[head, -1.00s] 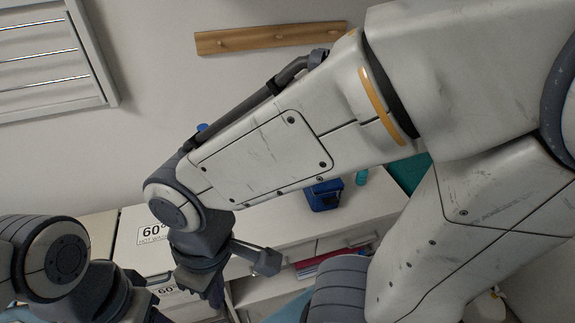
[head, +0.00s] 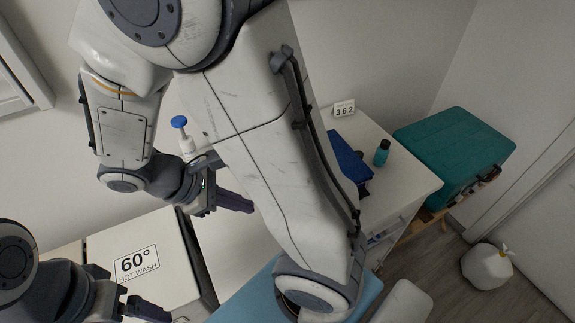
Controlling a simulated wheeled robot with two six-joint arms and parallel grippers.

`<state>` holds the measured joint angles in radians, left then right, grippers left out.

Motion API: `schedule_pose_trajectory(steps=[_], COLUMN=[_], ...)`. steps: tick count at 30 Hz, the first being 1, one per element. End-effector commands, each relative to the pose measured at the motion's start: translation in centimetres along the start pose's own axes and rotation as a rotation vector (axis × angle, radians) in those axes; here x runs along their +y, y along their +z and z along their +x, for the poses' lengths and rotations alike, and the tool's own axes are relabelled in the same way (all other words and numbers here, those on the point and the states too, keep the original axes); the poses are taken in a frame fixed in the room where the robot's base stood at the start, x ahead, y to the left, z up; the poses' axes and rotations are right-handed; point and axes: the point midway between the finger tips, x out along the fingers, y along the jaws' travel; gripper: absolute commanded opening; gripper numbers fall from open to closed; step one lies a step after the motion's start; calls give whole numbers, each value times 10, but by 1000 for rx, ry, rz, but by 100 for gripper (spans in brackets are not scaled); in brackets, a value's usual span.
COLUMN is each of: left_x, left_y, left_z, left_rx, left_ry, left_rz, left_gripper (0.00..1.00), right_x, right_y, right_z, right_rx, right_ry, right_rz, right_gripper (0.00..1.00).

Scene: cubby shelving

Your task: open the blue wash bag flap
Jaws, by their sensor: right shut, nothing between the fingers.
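The blue wash bag (head: 352,163) lies on the white shelf top right of centre in the head view. My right arm covers its left part, so I cannot tell how its flap stands. My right gripper (head: 240,203) is left of the bag, on the other side of that arm link, pointing right. It is shut and empty, clearly apart from the bag. My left gripper (head: 150,312) is at the bottom left edge, partly cut off, and its opening cannot be judged.
A teal bottle (head: 382,153) stands right of the bag, and a 362 card (head: 344,108) stands behind it. A blue-topped pump bottle (head: 188,143) is near my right wrist. A 60° hot wash box (head: 137,262) is lower left.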

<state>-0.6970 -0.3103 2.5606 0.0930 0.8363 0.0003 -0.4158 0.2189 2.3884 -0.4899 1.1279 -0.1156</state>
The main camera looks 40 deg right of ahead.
Motion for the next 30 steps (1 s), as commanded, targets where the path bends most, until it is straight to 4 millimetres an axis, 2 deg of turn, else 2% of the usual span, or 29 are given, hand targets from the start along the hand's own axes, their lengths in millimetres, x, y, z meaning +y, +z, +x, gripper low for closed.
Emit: schedule_pose_trajectory(steps=[1,3,6,9,12,19,30], left_x=[-2,-3,-4,-4,-5,-4,-4], left_y=[1,2,3,3,3,3,3], left_z=[26,39,53,61,64,62,59], left_rx=[0,0,0,0,1,1,1], left_ry=[0,0,0,0,0,0,0], left_rz=[0,0,1,1,1,1,1], left_gripper=[92,92,92,92,92,92,92], right_x=[15,39,65,83,93,101,115], right_y=[-9,-8,-7,-7,-6,9,47], right_z=[36,62,91,109,118,140,206], right_rx=[-114,-244,-387,-481,-529,-545,-541], right_ry=[19,53,87,109,121,121,119], right_rz=[-45,-112,-196,-258,-293,-304,-303], right_gripper=[0,0,0,0,0,0,0])
